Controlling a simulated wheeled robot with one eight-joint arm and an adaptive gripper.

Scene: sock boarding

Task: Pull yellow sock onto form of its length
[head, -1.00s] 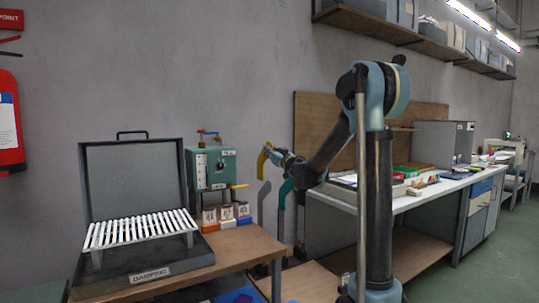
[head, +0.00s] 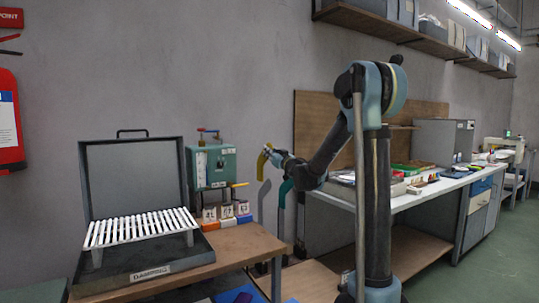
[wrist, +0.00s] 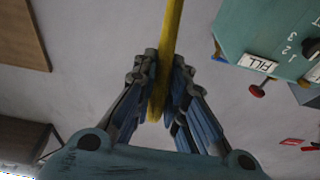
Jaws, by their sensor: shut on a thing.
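The yellow sock (head: 261,166) hangs curved in front of the wall, right of the green machine. My gripper (head: 269,150) is shut on its upper part. In the wrist view the yellow sock (wrist: 171,35) is a narrow strip, seen edge-on, running up between the fingers of my gripper (wrist: 165,66). A teal curved, foot-like piece (head: 282,194) stands just below and right of the sock, apart from it in the picture. I cannot tell whether it is a form or another sock. No form's length can be read.
The green machine (head: 213,165) stands on the wooden table (head: 235,242), with several small labelled boxes (head: 226,212) before it. The open dark case with a white slatted rack (head: 140,228) labelled "DAMPING" is at left. A workbench (head: 440,183) stands at right.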

